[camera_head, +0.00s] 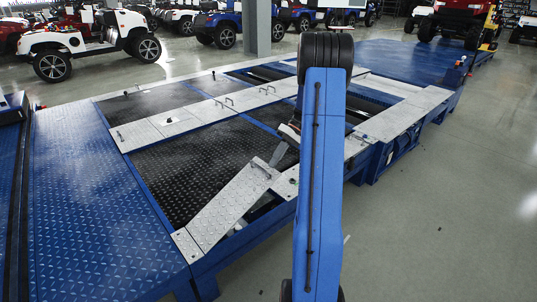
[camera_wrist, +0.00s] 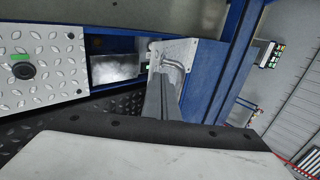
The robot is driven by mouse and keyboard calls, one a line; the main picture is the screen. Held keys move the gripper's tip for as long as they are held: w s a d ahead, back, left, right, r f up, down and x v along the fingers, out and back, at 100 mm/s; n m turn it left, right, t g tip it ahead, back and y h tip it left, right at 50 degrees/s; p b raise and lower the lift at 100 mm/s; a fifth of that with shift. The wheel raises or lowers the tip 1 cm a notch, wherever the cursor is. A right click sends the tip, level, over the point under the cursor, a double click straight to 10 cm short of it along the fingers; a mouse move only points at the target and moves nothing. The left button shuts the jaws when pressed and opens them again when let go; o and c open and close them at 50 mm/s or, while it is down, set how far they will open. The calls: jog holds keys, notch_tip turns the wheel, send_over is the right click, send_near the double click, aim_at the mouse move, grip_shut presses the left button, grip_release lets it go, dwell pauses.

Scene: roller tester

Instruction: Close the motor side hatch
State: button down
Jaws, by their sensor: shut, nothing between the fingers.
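The motor side hatch (camera_head: 228,212) is a silver tread plate at the near edge of the blue roller tester. It is open, tilted up, with a dark gap under its raised right end. A bent metal handle (camera_wrist: 173,62) on the silver plate shows in the wrist view. My gripper (camera_wrist: 159,78) is shut and empty, its tips right beside this handle; I cannot tell whether they touch. In the head view my gripper (camera_head: 278,155) is just beyond the hatch's raised end, partly hidden by my blue arm.
Another silver tread plate (camera_wrist: 40,70) with a black knob and green label lies beside an open bay (camera_wrist: 115,67). Black deck plates (camera_head: 190,165) and a blue ramp (camera_head: 85,200) surround the hatch. Grey floor (camera_head: 440,220) at the right is clear. Parked vehicles stand behind.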

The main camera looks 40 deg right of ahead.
jog(key=d+f, duration=0.1)
jog(key=f, duration=0.3)
jog(key=d+f+y, duration=0.1)
jog(key=d+f, duration=0.1)
jog(key=f, duration=0.2)
jog(key=d+f+y, duration=0.1)
jog(key=f, duration=0.3)
jog(key=shift+d+f, duration=0.2)
jog(key=shift+d, duration=0.1)
jog(key=shift+d+f, duration=0.2)
jog(key=shift+f, duration=0.65)
jog(key=a+r+v, duration=0.1)
jog(key=r+v, duration=0.1)
jog(key=v, duration=1)
jog(key=h, duration=1.4)
send_near(267, 179)
jog(key=w, duration=0.1)
jog(key=w+d, duration=0.1)
jog(key=w, duration=0.1)
jog(key=shift+w+d, duration=0.1)
jog(key=shift+d, duration=0.1)
jog(key=x, duration=1.3)
jog(key=shift+d+f, duration=0.3)
